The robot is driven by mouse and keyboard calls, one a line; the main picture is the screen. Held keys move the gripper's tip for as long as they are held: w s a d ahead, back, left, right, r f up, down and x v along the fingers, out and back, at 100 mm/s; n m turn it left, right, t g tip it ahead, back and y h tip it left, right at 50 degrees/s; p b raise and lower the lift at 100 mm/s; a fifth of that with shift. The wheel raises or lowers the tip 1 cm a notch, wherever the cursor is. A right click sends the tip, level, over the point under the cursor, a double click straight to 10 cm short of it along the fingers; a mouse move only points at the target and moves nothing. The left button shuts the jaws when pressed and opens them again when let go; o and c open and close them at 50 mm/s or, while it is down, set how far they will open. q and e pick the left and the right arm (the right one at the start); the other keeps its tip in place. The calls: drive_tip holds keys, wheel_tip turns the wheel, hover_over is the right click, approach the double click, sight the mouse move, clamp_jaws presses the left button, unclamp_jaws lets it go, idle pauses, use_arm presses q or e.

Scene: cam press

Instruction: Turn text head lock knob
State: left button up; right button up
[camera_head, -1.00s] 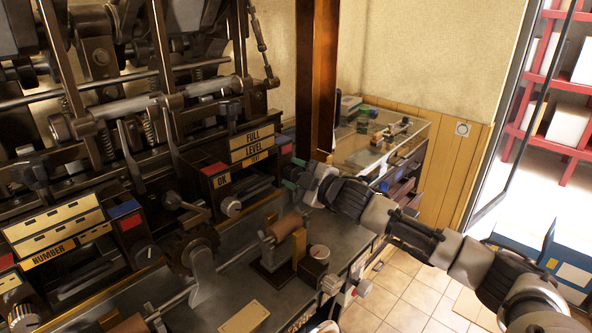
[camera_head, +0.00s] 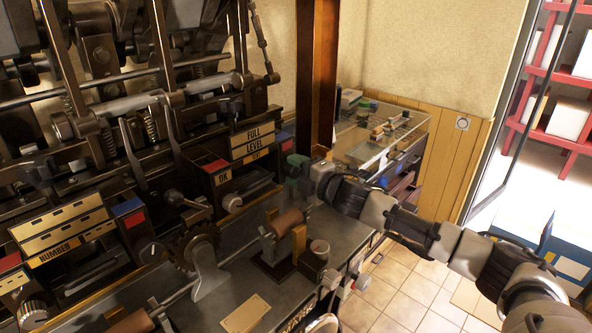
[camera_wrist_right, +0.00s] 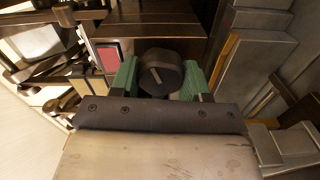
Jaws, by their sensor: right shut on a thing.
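A dark round knob (camera_wrist_right: 161,72) with a pale pointer line on its face sits between the two green fingers of my right gripper (camera_wrist_right: 160,80) in the right wrist view. The fingers are shut on it, one on each side. The pointer line is slanted. In the head view my right gripper (camera_head: 292,172) is at the machine's right side, just right of the panel with the FULL, LEVEL and TEXT labels (camera_head: 252,145). The knob itself is hidden there by the gripper. My left gripper is not in view.
A panel marked OK (camera_head: 222,178) has a silver knob (camera_head: 232,203) left of the gripper. A copper-coloured roller (camera_head: 287,222) stands on the grey machine bed below. A rust-brown post (camera_head: 318,80) and a glass-topped cabinet (camera_head: 360,152) stand behind.

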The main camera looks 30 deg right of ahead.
drive_tip(key=shift+f, duration=0.1)
drive_tip(key=o, duration=0.9)
drive_tip(key=shift+b+v, duration=2.85)
drive_tip(key=shift+v, duration=2.6)
